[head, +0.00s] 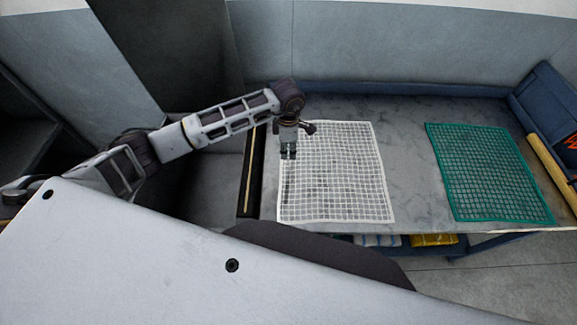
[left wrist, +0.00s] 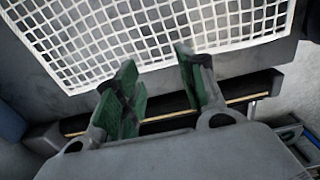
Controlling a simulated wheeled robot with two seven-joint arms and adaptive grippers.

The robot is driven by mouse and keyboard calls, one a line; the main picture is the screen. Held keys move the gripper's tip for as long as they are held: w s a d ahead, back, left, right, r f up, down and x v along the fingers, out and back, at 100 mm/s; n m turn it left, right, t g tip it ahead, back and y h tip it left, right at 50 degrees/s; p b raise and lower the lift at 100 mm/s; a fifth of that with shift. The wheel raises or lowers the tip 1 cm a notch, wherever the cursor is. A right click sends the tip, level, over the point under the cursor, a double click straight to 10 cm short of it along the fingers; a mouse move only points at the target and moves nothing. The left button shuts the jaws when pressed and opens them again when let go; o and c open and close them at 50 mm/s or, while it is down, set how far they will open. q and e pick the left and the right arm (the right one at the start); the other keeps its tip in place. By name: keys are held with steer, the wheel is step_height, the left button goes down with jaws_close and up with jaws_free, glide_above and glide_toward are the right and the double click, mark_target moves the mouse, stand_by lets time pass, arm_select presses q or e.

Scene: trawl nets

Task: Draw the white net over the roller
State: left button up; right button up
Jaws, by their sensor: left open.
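The white net (head: 345,185) lies flat on the grey table, spread out to the right of its left edge. It also fills the top of the left wrist view (left wrist: 120,40). A dark roller-like bar with a thin yellowish strip (head: 248,170) runs along the table's left edge, a short gap from the net. The bar also shows behind the fingers in the left wrist view (left wrist: 240,98). My left gripper (head: 288,153) points down above the net's left part, with its green-padded fingers (left wrist: 157,62) apart and nothing between them. My right gripper is not in view.
A green net (head: 490,172) lies flat on the table's right side. A yellow rod (head: 553,165) runs along the right edge beside a blue frame (head: 548,95). Bare table (head: 410,150) lies between the nets. Yellow and white items (head: 434,240) are under the front edge.

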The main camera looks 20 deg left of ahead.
arm_select(q)
steer(key=b, duration=0.3)
glide_above(288, 166)
steer(key=shift+d+f, duration=0.1)
steer(key=shift+f, duration=2.95)
steer(key=shift+f+b, duration=1.15)
steer(key=shift+f, duration=0.4)
jaws_close()
steer(key=shift+r+p, duration=1.85)
steer(key=shift+r, duration=1.7)
steer(key=shift+f, duration=0.15)
